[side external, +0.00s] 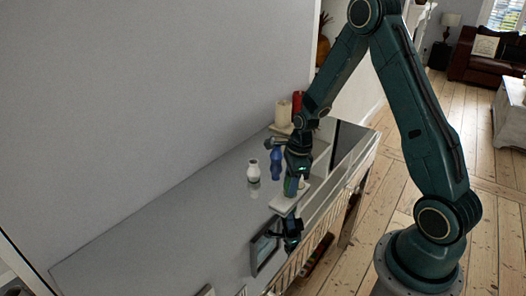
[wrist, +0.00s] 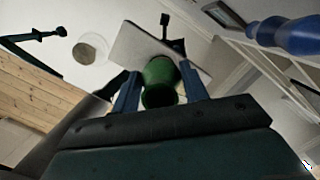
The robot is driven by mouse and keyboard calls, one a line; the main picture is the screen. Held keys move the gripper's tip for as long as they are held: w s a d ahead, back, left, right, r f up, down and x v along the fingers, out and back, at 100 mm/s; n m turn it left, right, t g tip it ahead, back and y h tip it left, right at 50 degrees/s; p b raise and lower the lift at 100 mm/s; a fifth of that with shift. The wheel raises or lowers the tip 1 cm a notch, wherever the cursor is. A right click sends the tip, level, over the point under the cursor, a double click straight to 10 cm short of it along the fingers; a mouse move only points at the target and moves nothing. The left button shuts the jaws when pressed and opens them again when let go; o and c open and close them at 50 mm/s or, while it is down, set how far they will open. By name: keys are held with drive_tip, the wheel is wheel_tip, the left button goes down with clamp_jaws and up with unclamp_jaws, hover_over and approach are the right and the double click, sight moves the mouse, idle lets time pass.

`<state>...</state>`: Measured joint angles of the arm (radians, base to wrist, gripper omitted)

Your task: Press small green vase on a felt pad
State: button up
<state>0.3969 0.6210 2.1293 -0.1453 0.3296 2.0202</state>
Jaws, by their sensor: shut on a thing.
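A small green vase (wrist: 159,72) is between the two fingers of my gripper (wrist: 158,88) in the wrist view, and the gripper is shut on it. In the side external view my gripper (side external: 293,186) hides most of the vase, with a little green (side external: 289,187) showing. A pale flat square pad (wrist: 134,42) lies beyond the vase in the wrist view. In the side external view the pad (side external: 283,206) is right under the gripper, near the cabinet top's front edge. I cannot tell whether the vase touches the pad.
A blue vase (side external: 276,162) and a white vase (side external: 253,171) stand left of my gripper. A cream candle (side external: 283,113) and a red item (side external: 297,104) are behind. A picture frame (side external: 264,246) and a dark object (side external: 290,236) are in front. The left cabinet top is clear.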

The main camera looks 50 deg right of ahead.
drive_tip(key=shift+f, duration=0.3)
idle(1.5)
drive_tip(key=shift+r, duration=0.1)
drive_tip(key=shift+r, duration=3.5)
